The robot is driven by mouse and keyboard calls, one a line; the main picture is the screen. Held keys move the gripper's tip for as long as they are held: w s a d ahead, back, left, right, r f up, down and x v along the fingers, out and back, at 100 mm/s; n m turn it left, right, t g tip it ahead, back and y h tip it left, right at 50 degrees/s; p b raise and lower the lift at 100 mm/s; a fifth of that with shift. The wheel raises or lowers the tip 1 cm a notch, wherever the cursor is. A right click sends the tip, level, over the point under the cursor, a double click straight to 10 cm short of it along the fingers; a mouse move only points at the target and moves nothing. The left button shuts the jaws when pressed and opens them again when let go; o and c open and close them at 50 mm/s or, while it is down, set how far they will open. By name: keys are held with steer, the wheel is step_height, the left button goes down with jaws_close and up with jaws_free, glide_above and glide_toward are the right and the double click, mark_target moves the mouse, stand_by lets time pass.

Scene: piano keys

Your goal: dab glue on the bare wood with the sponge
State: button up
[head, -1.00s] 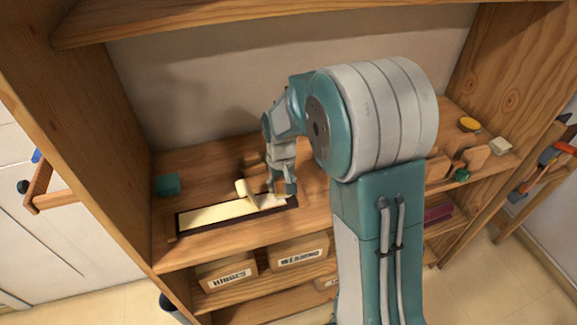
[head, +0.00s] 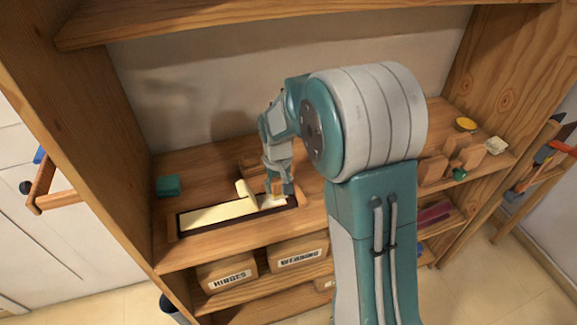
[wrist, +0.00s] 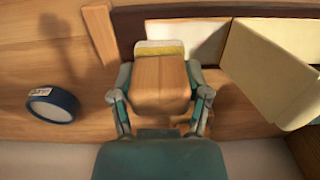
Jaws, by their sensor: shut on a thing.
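My gripper (wrist: 160,103) is shut on a wooden block with a yellow and white sponge (wrist: 160,48) at its far end. In the head view my gripper (head: 279,188) is low at the right end of the dark-framed key bed (head: 180,227). A pale bare patch (wrist: 190,38) shows in the bed beside the sponge; whether glue lies on it I cannot tell. The sponge overlaps this patch in the wrist view; contact is unclear. A cream key covering (head: 246,191) stands tilted up just left of my gripper; it also shows large in the wrist view (wrist: 272,70).
A teal block (head: 168,186) is at the shelf's left end. Wooden blocks (head: 465,155) and a yellow round thing (head: 466,124) stand at the right. Labelled boxes (head: 228,274) sit below. Side walls and an upper shelf enclose the space.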

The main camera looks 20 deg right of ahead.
steer(key=shift+d, duration=0.3)
steer(key=shift+d+r, duration=0.1)
steer(key=shift+d, duration=0.2)
step_height(320, 180, up, 2)
steer(key=shift+d, duration=0.15)
steer(key=shift+a+r, duration=0.7)
steer(key=shift+r, duration=0.3)
steer(key=shift+a+r, duration=0.1)
steer(key=shift+r, duration=0.25)
steer(key=shift+d+r, duration=0.3)
steer(key=shift+r, duration=0.4)
steer(key=shift+d+r, duration=0.3)
steer(key=shift+r, duration=0.55)
steer(key=shift+a, duration=0.45)
